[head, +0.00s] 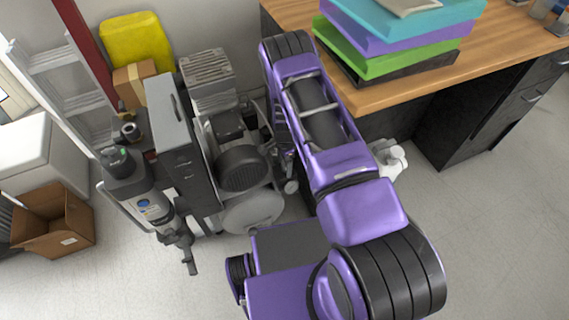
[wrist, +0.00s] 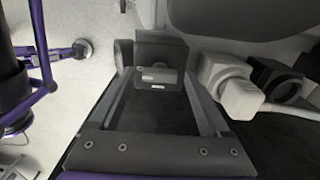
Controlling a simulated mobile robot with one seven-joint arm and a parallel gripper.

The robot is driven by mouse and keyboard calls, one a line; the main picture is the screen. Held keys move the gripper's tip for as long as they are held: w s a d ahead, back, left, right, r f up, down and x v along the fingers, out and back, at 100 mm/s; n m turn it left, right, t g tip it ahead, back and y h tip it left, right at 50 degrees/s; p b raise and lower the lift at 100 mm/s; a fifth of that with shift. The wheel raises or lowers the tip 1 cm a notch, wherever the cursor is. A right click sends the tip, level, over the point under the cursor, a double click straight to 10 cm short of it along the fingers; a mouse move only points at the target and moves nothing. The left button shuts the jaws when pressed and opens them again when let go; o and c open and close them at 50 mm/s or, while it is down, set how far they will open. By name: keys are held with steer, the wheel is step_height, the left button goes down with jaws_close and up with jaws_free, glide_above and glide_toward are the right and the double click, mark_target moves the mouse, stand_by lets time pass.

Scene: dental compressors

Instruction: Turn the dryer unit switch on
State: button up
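In the wrist view my gripper (wrist: 158,88) is open, its two dark fingers apart. A dark block with a small grey part (wrist: 160,75) on its face shows between and just beyond the fingertips. It may be the switch, but I cannot tell its position or whether a finger touches it. In the head view the compressor assembly (head: 243,168) stands on the floor left of my purple arm. A tall grey box (head: 172,125) stands at its left side. I cannot tell which part is the dryer unit. My gripper is hidden behind my arm in the head view.
A pale square fitting (wrist: 228,88) lies right of the fingers. A wooden desk (head: 500,65) with stacked coloured boxes (head: 400,35) stands right of my arm. An open cardboard box (head: 55,220) and a ladder (head: 65,85) are at left. The floor at front left is clear.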

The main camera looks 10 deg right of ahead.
jaws_close()
steer(key=shift+n, duration=0.3)
steer(key=n, duration=1.3)
steer(key=shift+n, duration=2.1)
steer(key=shift+o, duration=0.9)
jaws_free()
